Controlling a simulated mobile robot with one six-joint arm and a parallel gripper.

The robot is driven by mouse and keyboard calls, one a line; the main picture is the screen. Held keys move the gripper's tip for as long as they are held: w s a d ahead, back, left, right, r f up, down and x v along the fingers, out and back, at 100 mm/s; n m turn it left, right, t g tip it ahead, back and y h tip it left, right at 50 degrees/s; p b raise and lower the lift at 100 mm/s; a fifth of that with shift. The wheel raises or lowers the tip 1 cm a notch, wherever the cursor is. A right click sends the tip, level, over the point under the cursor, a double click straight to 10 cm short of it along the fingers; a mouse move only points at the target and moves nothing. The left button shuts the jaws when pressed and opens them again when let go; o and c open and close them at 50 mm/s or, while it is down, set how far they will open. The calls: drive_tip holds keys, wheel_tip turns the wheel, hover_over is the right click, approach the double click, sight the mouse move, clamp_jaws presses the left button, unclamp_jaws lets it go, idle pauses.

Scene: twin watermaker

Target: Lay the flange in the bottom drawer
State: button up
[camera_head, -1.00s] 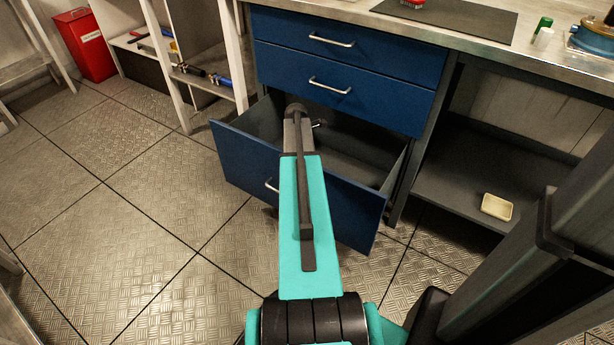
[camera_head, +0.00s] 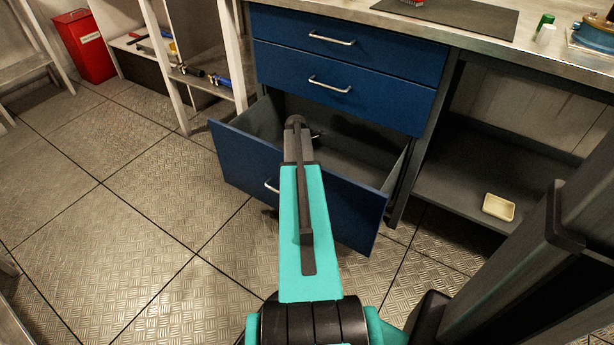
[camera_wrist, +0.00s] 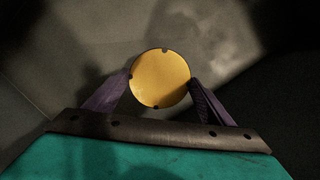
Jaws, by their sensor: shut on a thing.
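The flange (camera_wrist: 160,78) is a round, yellow-gold disc with small dark notches at its rim. In the wrist view my gripper (camera_wrist: 160,84) is shut on it, one finger at each side. A grey surface lies behind the disc; I cannot tell how far below it is. In the head view the bottom drawer (camera_head: 245,172) is pulled open, with a blue front and grey inside. My arm reaches over its front, and the arm's far end is over the drawer's opening. The arm hides the flange and the gripper's fingers in that view.
Two shut blue drawers (camera_head: 330,70) are above the open one, under the worktop (camera_head: 535,45). A lower shelf (camera_head: 450,185) at the right holds a cream tray (camera_head: 498,207). A red bin (camera_head: 85,45) stands at the far left. The floor left of the drawer is clear.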

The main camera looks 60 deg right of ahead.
drive_tip(key=shift+f, duration=0.5)
idle(0.4)
drive_tip(key=o, duration=2.1)
drive_tip(key=shift+f, duration=0.1)
drive_tip(key=shift+c, duration=0.2)
drive_tip(key=shift+r, duration=0.45)
wheel_tip(320, 180, up, 12)
drive_tip(key=w+a+p, duration=0.1)
drive_tip(key=p, duration=0.3)
drive_tip(key=shift+w+a+r, duration=0.15)
drive_tip(key=shift+r, duration=0.1)
